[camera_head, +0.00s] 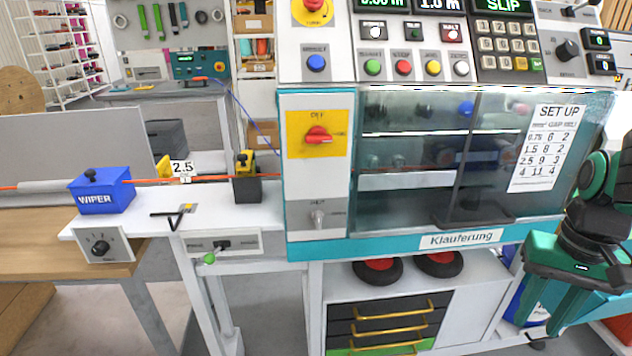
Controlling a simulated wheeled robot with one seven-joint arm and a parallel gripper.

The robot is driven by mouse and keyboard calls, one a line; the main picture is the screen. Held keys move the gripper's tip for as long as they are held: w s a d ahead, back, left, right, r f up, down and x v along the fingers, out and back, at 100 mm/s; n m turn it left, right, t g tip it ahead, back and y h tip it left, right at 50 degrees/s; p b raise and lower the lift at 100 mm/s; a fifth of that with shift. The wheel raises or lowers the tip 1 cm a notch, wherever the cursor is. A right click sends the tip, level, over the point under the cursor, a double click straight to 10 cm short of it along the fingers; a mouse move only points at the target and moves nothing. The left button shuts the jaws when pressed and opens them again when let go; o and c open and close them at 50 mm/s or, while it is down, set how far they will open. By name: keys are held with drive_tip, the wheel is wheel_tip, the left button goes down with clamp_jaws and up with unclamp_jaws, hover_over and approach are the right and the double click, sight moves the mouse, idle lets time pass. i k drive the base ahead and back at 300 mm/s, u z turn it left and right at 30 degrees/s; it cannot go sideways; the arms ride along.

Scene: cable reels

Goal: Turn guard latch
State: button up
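The machine's control column carries a small grey latch handle (318,217) on its lower white panel, with small lettering around it; the handle points roughly downward. The transparent guard (405,150) covers the window to its right and looks closed. A dark bar handle (474,217) runs along the guard's lower edge. My gripper (541,322), green and dark, hangs fingers down at the far right, well away from the latch and in front of the machine's right side. Its fingers look spread, with nothing visible between them.
Above the latch is a red rotary switch (318,135) on a yellow plate. A button console (420,45) tops the machine. A blue wiper block (100,190) and an orange cable (215,178) are at left. Below stands a drawer cabinet (385,322). The space before the panel looks clear.

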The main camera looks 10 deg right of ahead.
sight(317, 216)
drive_tip(key=u, duration=0.55)
drive_tip(key=k, duration=1.55)
drive_tip(key=z, duration=0.5)
drive_tip(key=i, duration=1)
